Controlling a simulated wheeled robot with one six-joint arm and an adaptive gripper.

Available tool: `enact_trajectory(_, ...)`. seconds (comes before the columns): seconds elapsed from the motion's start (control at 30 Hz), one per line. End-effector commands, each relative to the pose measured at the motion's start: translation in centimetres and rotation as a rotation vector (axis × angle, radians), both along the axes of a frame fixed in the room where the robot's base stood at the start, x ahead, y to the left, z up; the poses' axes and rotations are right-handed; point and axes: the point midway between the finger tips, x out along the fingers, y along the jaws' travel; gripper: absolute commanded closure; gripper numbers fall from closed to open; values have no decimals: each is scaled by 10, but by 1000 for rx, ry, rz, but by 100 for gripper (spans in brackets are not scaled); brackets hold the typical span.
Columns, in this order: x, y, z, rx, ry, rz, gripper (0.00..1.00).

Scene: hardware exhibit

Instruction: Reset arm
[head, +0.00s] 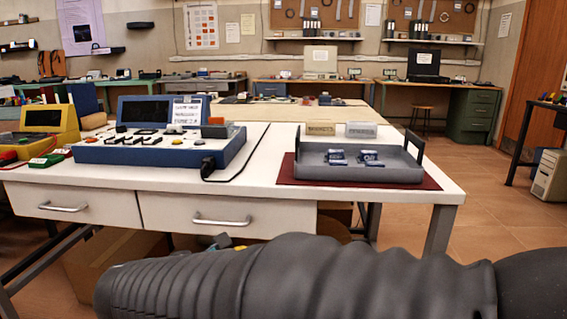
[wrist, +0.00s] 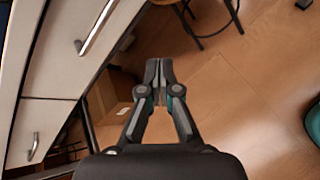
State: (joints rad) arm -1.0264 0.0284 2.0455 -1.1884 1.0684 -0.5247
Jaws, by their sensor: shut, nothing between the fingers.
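My gripper (wrist: 159,72) shows in the wrist view with its two fingers closed together and nothing between them. It hangs in free air over the wooden floor, to the right of the drawers of a white workbench. In the head view a dark ribbed sleeve of my arm crosses the bottom of the picture, in front of the bench. My gripper is not visible there.
The white workbench (head: 255,172) carries a blue control console (head: 150,150) and a grey tray (head: 340,175) with small blue-labelled items on a dark red mat. A cardboard box (wrist: 112,95) sits under the bench. A stool (wrist: 207,38) stands beyond my fingers. Floor at right is mostly clear.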

Motion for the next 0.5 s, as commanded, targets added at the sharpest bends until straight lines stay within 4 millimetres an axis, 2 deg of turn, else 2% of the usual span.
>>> enact_trajectory(0.03, -7, -23, -9, 96, 52, -91, 100)
enact_trajectory(0.1, -20, -52, -24, 236, 124, -229, 100)
enact_trajectory(0.3, -64, -130, -50, 645, 275, -679, 100)
enact_trajectory(0.5, -108, -185, -57, 1029, 337, -1102, 100)
